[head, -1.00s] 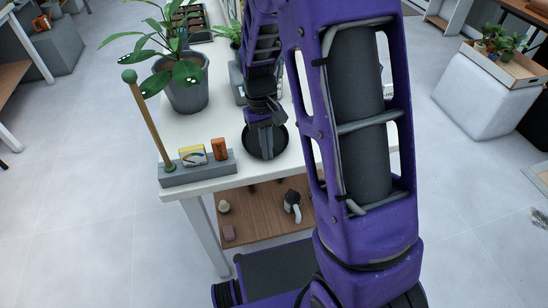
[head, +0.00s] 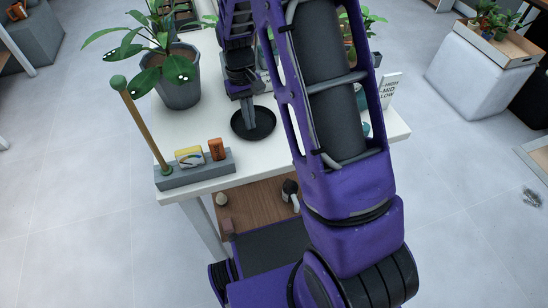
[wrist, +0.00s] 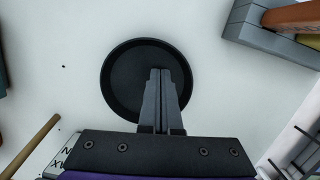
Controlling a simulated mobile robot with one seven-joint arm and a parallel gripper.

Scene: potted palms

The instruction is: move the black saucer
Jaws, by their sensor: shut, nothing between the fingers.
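The black saucer (head: 262,124) is a round shallow dish on the white table top, right of the grey plant pot. It also shows in the wrist view (wrist: 122,75), where my fingers cover part of its right side. My gripper (head: 249,124) points down over the saucer, its two grey fingers closed together with nothing between them. In the wrist view the closed fingertips (wrist: 160,73) lie over the inside of the saucer. I cannot tell whether they touch its bottom.
A potted plant (head: 177,90) stands left of the saucer. A grey holder (head: 196,177) with a yellow box (head: 189,156), an orange block (head: 217,149) and an upright wooden stick (head: 146,130) lines the front left edge. Bare white table (head: 240,170) lies before the saucer.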

